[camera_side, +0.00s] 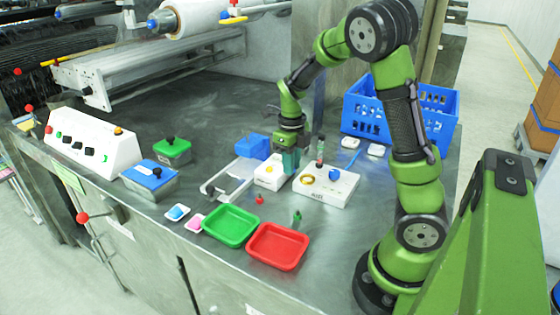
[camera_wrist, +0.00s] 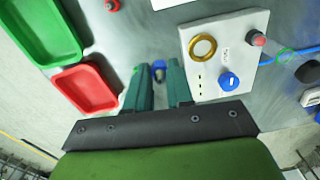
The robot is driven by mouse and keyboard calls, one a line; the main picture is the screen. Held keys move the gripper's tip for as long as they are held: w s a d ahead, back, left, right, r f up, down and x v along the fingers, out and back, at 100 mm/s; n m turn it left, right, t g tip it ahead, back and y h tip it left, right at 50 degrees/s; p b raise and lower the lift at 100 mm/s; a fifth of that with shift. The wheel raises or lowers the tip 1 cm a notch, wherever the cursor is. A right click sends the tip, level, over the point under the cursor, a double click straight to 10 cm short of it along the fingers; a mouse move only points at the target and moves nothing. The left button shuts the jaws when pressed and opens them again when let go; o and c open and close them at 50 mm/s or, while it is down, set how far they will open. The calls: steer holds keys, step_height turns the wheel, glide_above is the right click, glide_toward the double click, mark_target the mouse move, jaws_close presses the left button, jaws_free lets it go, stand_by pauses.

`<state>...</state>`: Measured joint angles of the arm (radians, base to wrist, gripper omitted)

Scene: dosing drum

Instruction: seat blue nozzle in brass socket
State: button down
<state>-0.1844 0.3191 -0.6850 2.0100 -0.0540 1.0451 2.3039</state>
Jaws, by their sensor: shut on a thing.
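My gripper (camera_wrist: 158,76) is shut on the blue nozzle (camera_wrist: 158,67), a small blue piece that shows between its fingertips in the wrist view. In the side view my gripper (camera_side: 291,162) is just behind and left of the white block that carries the brass socket, and its fingers hide the nozzle. The brass socket (camera_side: 307,180) is a gold ring on that block's top. It also shows in the wrist view (camera_wrist: 203,47), right of the fingertips, with its opening empty. The nozzle is apart from it.
Green (camera_side: 231,242) and red (camera_side: 278,262) trays lie in front. Small red (camera_side: 259,199) and green (camera_side: 297,215) pieces stand nearby. A blue crate (camera_side: 400,110) stands behind.

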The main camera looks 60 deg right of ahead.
mark_target(308, 181)
steer(key=d+m, duration=0.1)
steer(key=d, duration=0.1)
steer(key=s+d+m, duration=0.1)
steer(key=d, duration=0.1)
steer(key=s+d+m, duration=0.1)
steer(key=d, duration=0.1)
steer(key=shift+d+r+m, duration=0.15)
steer(key=shift+d+m, duration=0.1)
steer(key=shift+m, duration=0.05)
steer(key=shift+d+m, duration=0.15)
steer(key=shift+m, duration=0.15)
steer(key=shift+f, duration=2.55)
steer(key=shift+f, duration=0.85)
steer(key=c, duration=0.9)
jaws_free()
steer(key=shift+c, duration=1.4)
steer(key=shift+o, duration=0.2)
steer(key=shift+r, duration=0.1)
